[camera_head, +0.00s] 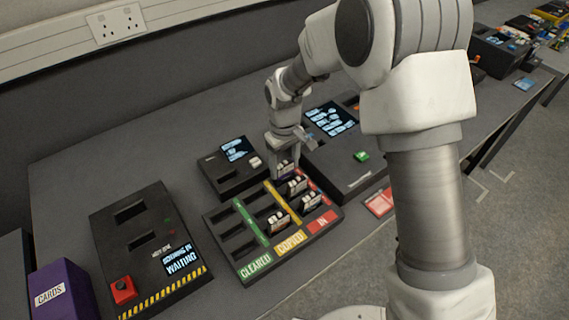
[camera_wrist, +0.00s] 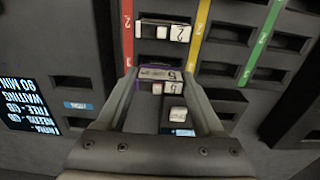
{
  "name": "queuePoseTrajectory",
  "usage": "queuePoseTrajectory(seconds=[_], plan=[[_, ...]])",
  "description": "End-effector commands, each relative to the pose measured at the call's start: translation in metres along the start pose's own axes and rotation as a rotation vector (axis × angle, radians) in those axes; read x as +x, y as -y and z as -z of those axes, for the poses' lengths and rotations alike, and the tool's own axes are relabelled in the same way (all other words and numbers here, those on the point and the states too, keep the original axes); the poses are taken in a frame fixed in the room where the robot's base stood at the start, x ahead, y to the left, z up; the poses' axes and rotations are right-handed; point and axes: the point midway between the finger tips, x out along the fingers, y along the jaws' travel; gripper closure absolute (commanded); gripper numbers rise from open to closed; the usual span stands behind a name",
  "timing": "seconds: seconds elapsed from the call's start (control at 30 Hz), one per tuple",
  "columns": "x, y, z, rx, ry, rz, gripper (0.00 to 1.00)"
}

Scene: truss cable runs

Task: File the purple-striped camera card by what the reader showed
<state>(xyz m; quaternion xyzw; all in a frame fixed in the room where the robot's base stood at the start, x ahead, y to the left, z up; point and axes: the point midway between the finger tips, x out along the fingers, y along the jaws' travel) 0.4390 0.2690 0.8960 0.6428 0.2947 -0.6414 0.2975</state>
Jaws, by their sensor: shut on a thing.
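My gripper (camera_head: 285,160) is over the back end of the sorting tray (camera_head: 256,263), shut on the purple-striped card (camera_wrist: 155,73). In the wrist view the card is between my two fingertips (camera_wrist: 161,80), at the back of the column between the red and yellow strips. I cannot tell whether it is seated in a slot or just above it. The tray has strips labelled CLEARED in green, COPIED in yellow and IN in red. Two cards (camera_head: 297,185) stand in the red-side column and another card (camera_head: 278,220) in the middle column. The green-side column looks empty.
A small reader (camera_head: 232,172) with a lit screen stands behind the tray. A larger console (camera_head: 345,180) with a lit screen is at right. A black-and-yellow edged box (camera_head: 150,250) with a red button and a purple CARDS box (camera_head: 62,290) are at left.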

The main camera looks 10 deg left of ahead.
Motion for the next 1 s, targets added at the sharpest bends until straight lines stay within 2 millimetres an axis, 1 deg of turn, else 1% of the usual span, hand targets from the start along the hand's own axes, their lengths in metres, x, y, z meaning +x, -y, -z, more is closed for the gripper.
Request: queuePoseTrajectory(seconds=[0.3,0.67,0.7,0.77,0.8,0.87,1.0], plan=[[0.0068,0.0,0.0001,0.0,0.0,0.0,0.97],[0.0067,0.0,0.0,0.0,0.0,0.0,0.97],[0.0067,0.0,0.0,0.0,0.0,0.0,0.28],[0.0067,0.0,0.0,0.0,0.0,0.0,0.17],[0.0067,0.0,0.0,0.0,0.0,0.0,0.1],[0.0067,0.0,0.0,0.0,0.0,0.0,0.0],[0.0067,0.0,0.0,0.0,0.0,0.0,0.0]])
